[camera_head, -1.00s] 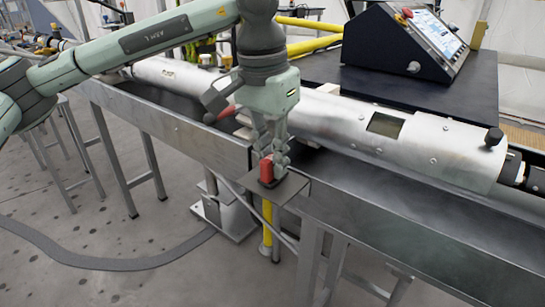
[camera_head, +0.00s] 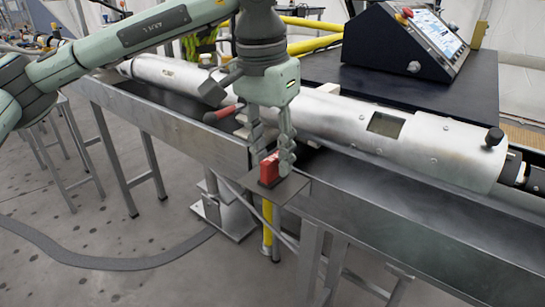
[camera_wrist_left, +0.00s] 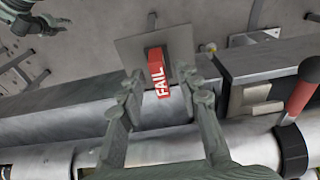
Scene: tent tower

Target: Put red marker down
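The red marker (camera_head: 269,170), a small block with white letters reading FAIL, stands on a small square metal plate (camera_head: 291,187) at the edge of the metal trough. In the left wrist view the marker (camera_wrist_left: 157,69) shows between my left fingertips, with gaps on both sides. My left gripper (camera_head: 273,158) is open around the upper part of the marker, pointing down. In the left wrist view a greenish part, seemingly my right gripper (camera_wrist_left: 24,24), shows at the top left corner; its fingers are too unclear to read.
A long silver cylinder (camera_head: 340,115) lies in the trough just behind the marker. A red-handled lever (camera_head: 222,114) sticks out left of my left gripper. A control console (camera_head: 405,45) stands on a dark table at the back. The plate is small, with open floor in front.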

